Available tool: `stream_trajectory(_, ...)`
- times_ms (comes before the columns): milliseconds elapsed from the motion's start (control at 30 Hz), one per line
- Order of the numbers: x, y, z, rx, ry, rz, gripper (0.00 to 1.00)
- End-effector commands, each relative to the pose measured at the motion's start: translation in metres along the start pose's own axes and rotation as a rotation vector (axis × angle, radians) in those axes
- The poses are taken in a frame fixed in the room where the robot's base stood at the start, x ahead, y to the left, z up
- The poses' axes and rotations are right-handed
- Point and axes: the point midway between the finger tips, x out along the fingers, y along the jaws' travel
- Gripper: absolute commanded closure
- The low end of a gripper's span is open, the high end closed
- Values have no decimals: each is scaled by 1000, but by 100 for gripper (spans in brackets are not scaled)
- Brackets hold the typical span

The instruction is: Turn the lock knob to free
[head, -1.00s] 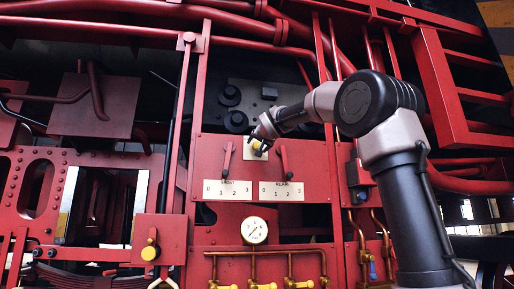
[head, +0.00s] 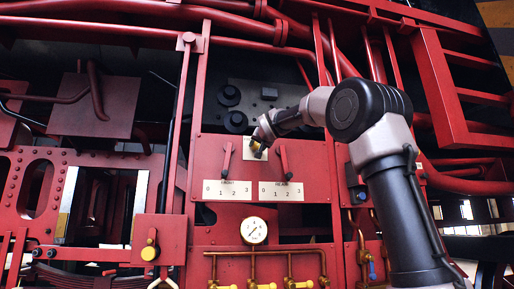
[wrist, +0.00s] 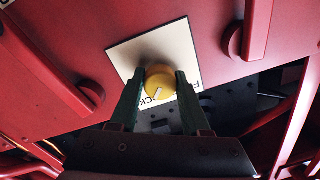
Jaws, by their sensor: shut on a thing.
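The lock knob (wrist: 160,83) is a round yellow knob with a pale pointer mark on its face. It sits on a cream label plate (wrist: 126,57) whose lettering is partly covered. In the wrist view my gripper (wrist: 161,80) has one finger on each side of the knob and is shut on it. The pointer mark points down and slightly left in that view. In the head view my gripper (head: 259,147) is at the cream plate (head: 249,154), between and above two red levers, and largely hides the knob.
A red lever (head: 227,159) over a 0 to 3 scale stands left of the knob, and another (head: 285,162) stands right. A pressure gauge (head: 253,230) and several yellow-handled valves lie below. A separate yellow knob (head: 149,253) is at lower left. Red pipes run above.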

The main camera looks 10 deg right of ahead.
Motion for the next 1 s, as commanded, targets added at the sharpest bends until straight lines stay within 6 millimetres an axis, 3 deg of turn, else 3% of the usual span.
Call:
stream_trajectory(367, 0, 1, 0, -227, -8, 6, 100)
stream_trajectory(1000, 0, 1, -1, -835, -29, 17, 100)
